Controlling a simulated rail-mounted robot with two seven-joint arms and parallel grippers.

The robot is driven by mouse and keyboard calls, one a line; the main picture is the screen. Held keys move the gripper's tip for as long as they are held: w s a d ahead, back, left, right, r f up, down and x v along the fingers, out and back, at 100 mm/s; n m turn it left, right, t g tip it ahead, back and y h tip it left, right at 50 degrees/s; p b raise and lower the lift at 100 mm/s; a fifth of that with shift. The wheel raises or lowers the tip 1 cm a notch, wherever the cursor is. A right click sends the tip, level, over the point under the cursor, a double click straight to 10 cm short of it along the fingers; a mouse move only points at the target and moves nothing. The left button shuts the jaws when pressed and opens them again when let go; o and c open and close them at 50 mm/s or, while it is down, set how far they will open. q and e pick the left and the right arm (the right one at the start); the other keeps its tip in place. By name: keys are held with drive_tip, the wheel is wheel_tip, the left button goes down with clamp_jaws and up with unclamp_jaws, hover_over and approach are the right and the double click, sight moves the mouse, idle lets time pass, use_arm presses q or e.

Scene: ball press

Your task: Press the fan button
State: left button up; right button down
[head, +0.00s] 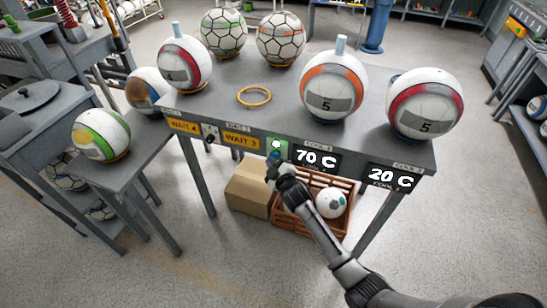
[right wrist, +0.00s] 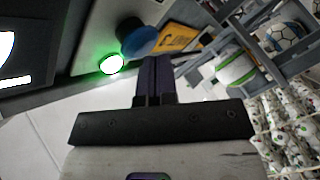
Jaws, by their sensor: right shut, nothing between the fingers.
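The fan button seems to be the round blue button (right wrist: 138,38) on the table's front edge. It sits beside a lit green lamp (right wrist: 111,64), which also shows in the head view (head: 277,145). My right gripper (head: 271,160) is shut and empty, its fingertips at the front panel just below the green lamp. In the right wrist view the closed fingers (right wrist: 154,62) reach up to the blue button. I cannot tell whether they touch it or whether it is pressed in. My left gripper is not in view.
The grey table (head: 225,110) carries several balls and a yellow ring (head: 254,96). Its front has wait labels (head: 241,140) and displays reading 70 C (head: 315,159) and 20 C (head: 391,178). A cardboard box (head: 248,188) and brown crate (head: 290,218) stand below.

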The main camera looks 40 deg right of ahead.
drive_tip(key=shift+a, duration=0.1)
drive_tip(key=s+a+p, duration=0.2)
drive_tip(key=s+a, duration=0.1)
drive_tip(key=a, duration=0.2)
drive_tip(key=shift+a, duration=0.15)
idle(0.5)
